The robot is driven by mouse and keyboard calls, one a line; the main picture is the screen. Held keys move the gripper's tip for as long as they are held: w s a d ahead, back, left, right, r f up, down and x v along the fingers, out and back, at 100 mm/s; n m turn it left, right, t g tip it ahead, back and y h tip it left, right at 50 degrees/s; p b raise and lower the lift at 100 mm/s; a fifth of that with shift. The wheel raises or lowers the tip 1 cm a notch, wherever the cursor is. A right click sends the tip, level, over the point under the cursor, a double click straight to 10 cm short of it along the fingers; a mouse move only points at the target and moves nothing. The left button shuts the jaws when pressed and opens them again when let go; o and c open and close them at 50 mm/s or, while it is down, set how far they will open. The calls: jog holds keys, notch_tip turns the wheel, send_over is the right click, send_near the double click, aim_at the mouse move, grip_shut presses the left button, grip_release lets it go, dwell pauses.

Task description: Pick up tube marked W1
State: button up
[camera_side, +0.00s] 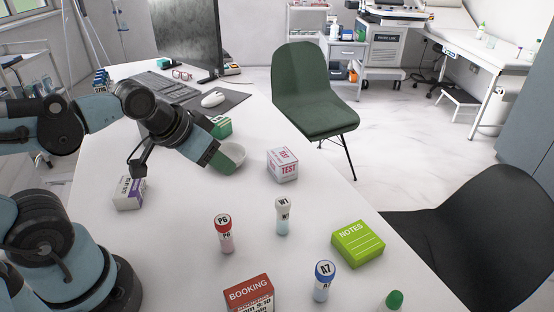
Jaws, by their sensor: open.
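The tube marked W1 (283,218) stands upright on the white table, with a white cap and pale blue contents. The tube marked P6 (224,235), with a red cap, stands to its left and slightly nearer. The tube marked A7 (322,282), with a blue cap, stands nearer and to the right.
A white TEST box (283,165) stands behind W1. A green-capped item (393,300) is at the lower edge.

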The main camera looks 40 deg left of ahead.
jog(key=o, duration=0.4)
jog(key=n+g+h, duration=0.4)
jog(key=n+h, duration=0.9)
jog(key=n, duration=0.7)
send_near(282, 200)
jog(key=shift+x, duration=5.1)
